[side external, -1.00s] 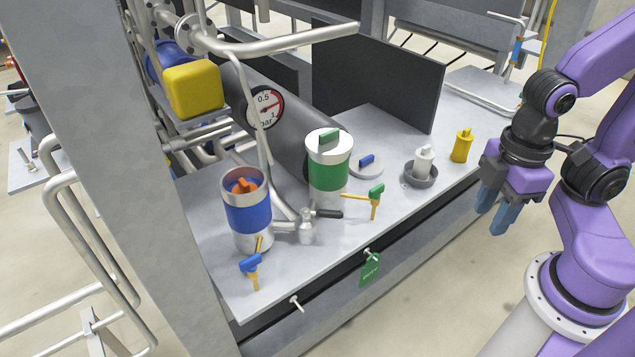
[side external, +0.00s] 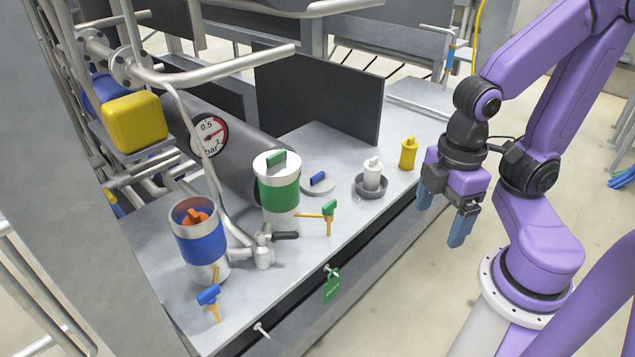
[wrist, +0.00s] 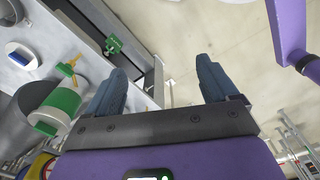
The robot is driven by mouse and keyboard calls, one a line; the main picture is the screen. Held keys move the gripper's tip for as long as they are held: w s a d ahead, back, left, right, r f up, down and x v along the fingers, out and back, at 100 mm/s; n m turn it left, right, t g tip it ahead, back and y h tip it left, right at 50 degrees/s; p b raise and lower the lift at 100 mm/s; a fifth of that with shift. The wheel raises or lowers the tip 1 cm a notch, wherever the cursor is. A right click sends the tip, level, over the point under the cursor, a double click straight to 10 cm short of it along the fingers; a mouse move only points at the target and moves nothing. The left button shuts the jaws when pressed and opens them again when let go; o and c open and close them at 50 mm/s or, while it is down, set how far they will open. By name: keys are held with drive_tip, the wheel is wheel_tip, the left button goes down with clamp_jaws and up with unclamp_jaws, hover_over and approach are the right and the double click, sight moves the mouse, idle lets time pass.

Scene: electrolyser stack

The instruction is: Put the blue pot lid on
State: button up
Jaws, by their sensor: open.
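The blue pot (side external: 203,246) is a metal cylinder with a blue band, standing upright and open-topped near the bench's left front, with an orange part (side external: 195,217) inside. The lid also shows at the left of the wrist view (wrist: 22,56). My gripper (side external: 442,222) is open and empty, pointing down beyond the bench's front right edge, well away from the lid and blue pot. In the wrist view nothing is between its fingers (wrist: 162,88).
The green-banded pot wears a green-handled lid. A white piece in a grey dish (side external: 371,193) and a yellow piece (side external: 408,153) stand right of the lid. Blue (side external: 209,295) and green (side external: 329,209) valve handles and a green tag (side external: 332,287) are near the front edge.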

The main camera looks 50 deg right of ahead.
drive_tip(key=w+a+m+y, duration=0.1)
drive_tip(key=w+a+m, duration=0.25)
drive_tip(key=w, duration=0.85)
drive_tip(key=m+t, duration=0.5)
drive_tip(key=m, duration=0.2)
hover_over(318, 175)
drive_tip(key=s, duration=0.2)
wheel_tip(318, 175, down, 23)
drive_tip(key=shift+s+f, duration=0.15)
drive_tip(key=shift+d+x, duration=0.15)
drive_tip(key=shift+x, duration=1.15)
drive_tip(key=shift+d+x, duration=0.15)
drive_tip(key=shift+x, duration=1.1)
drive_tip(key=shift+s+f, duration=0.1)
drive_tip(key=shift+s, duration=0.05)
drive_tip(key=shift+c, duration=0.3)
drive_tip(key=c, duration=1.3)
